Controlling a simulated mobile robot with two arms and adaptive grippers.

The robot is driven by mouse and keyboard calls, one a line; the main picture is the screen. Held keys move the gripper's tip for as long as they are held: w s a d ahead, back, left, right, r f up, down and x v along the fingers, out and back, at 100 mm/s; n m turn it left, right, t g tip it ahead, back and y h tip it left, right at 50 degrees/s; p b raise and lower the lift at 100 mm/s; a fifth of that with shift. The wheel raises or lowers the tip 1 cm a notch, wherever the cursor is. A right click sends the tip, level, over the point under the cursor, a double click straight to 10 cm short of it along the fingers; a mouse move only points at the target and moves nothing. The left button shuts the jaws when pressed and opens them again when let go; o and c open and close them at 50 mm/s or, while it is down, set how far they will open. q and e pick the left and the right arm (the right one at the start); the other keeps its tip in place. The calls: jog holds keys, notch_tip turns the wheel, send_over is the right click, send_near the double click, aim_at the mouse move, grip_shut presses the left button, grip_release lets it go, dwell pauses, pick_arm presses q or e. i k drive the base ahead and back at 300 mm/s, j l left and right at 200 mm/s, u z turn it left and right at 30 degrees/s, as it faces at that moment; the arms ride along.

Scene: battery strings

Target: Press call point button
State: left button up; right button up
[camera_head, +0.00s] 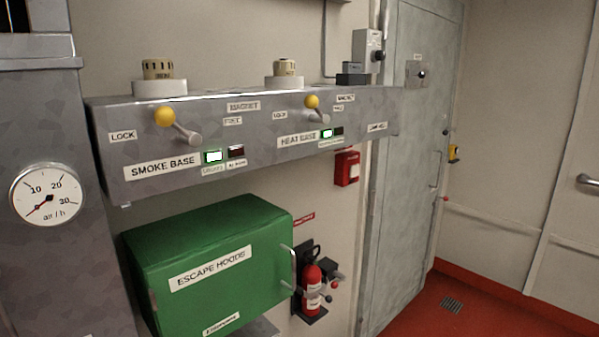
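A small red box (346,168) that looks like the call point is on the wall, below the right part of the grey detector shelf and left of the grey door. I cannot make out the button clearly. Neither of my grippers is in view, and nothing is touching the red box.
A grey shelf (150,150) with yellow-knobbed levers juts out above. A green escape hoods box (215,265) and a red fire extinguisher (312,288) are below. A grey door (410,150) stands to the right.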

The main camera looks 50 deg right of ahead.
aim_at(354, 170)
jog(key=z, duration=1.8)
